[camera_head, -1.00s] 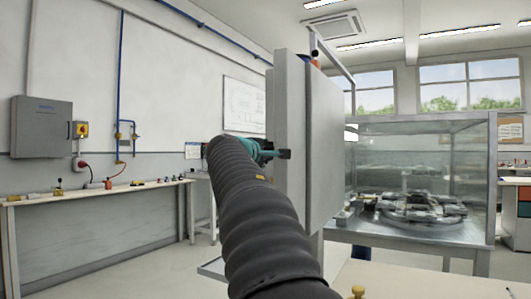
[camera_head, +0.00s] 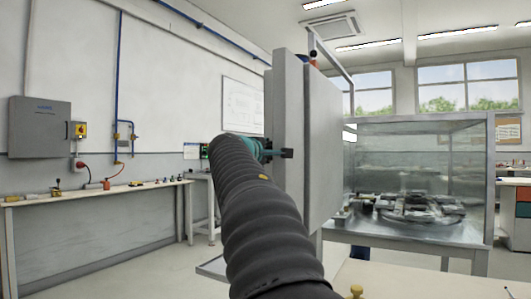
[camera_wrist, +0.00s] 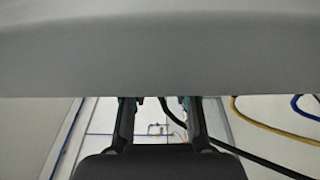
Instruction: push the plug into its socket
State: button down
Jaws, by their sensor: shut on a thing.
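My gripper (camera_head: 276,153) is at the end of my black-sleeved arm, against the left side of a tall grey panel box (camera_head: 322,140). In the wrist view its two dark fingers (camera_wrist: 158,102) stand apart and their tips reach the lower edge of a broad grey surface (camera_wrist: 160,50). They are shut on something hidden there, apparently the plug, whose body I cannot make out. A black cable (camera_wrist: 167,112) shows between the fingers. The socket cannot be made out in either view, so I cannot tell how plug and socket meet.
A glass-walled tank (camera_head: 420,165) on a metal frame stands at the right. A long bench (camera_head: 100,192) runs along the left wall below a grey wall cabinet (camera_head: 40,127). Yellow (camera_wrist: 270,127) and blue cables hang at the right of the wrist view. Floor shows between bench and panel.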

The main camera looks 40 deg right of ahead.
jog(key=shift+s+d, duration=0.1)
jog(key=shift+s, duration=0.15)
jog(key=c, duration=0.8)
grip_release()
jog(key=v, duration=1.2)
